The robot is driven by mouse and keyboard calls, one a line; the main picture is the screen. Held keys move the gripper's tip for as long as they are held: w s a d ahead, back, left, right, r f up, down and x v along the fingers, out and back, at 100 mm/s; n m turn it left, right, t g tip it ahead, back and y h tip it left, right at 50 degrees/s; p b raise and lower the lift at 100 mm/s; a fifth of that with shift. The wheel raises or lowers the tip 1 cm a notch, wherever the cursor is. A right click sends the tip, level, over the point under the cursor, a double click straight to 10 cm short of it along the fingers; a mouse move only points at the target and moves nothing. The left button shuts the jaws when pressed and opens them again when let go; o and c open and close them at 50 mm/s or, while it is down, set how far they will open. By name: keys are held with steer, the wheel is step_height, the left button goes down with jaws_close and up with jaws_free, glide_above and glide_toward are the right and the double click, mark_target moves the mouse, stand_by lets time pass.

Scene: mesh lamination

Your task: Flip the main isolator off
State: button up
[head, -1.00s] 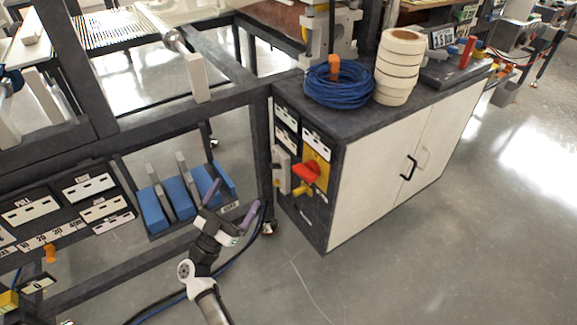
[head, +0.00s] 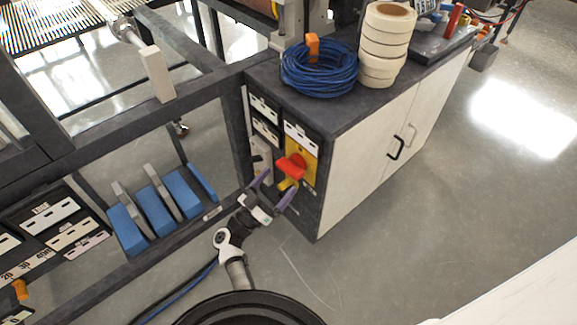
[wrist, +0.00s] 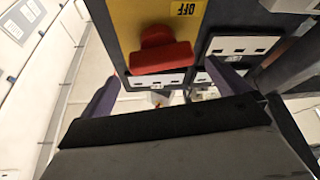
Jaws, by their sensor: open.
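The main isolator is a red rotary handle (head: 290,167) on a yellow plate (head: 303,147), on the dark end panel of the cabinet. In the wrist view the red handle (wrist: 160,52) lies between and beyond the fingers, with an "OFF" label (wrist: 186,10) on the yellow plate (wrist: 127,20). My gripper (head: 277,187) is open and empty, just in front of and slightly below the handle in the head view. Its purple fingers (wrist: 160,92) are spread to either side of the handle in the wrist view. I cannot tell whether they touch it.
White label plates (head: 264,107) sit beside the isolator. The cabinet (head: 350,175) carries a blue cable coil (head: 319,78) and a stack of tape rolls (head: 385,45). A dark frame (head: 130,120) with blue parts in a rack (head: 153,208) stands left. The floor in front is open.

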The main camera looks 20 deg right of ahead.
mark_target(285, 172)
steer(key=x, duration=0.6)
steer(key=shift+w+d, duration=0.1)
steer(key=shift+c, duration=0.3)
steer(key=c, duration=0.7)
steer(key=shift+f+m+g, duration=0.1)
steer(key=shift+m+g, duration=0.4)
steer(key=shift+m, duration=0.7)
steer(key=shift+m+g+h+b, duration=0.3)
steer(key=shift+m+g, duration=0.1)
steer(key=shift+m, duration=0.5)
steer(key=shift+c, duration=0.2)
